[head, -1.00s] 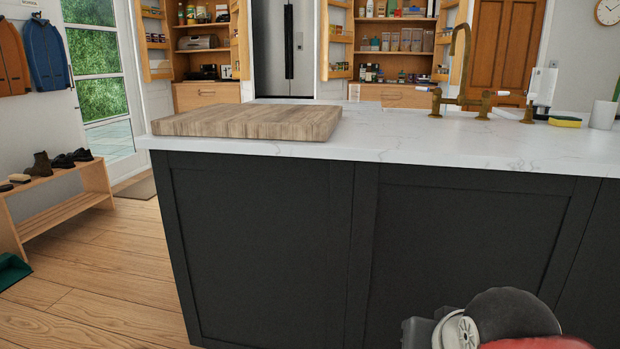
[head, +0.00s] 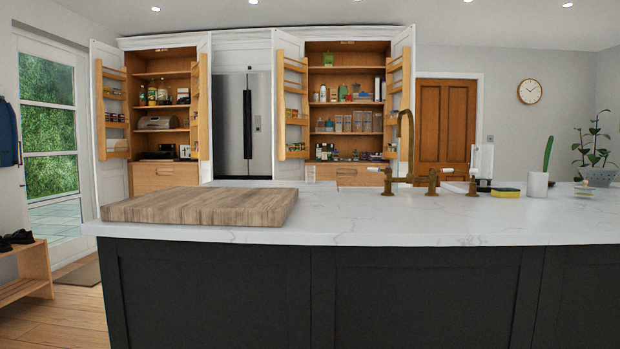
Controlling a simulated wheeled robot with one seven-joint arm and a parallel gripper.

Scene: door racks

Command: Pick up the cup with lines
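I cannot make out a cup with lines in the head view. A white cup-like holder (head: 537,185) with a green thing in it stands on the right part of the island counter. No lines show on it at this size. Small items on the cupboard shelves and door racks are too small to tell apart. My gripper is not in view.
The white island counter (head: 400,228) spans the front, with a wooden board (head: 200,206), a brass tap (head: 408,150) and a yellow sponge (head: 505,193). Behind it stand an open left cupboard (head: 160,70), a fridge (head: 232,120) and an open right cupboard (head: 345,85). Floor shows at left.

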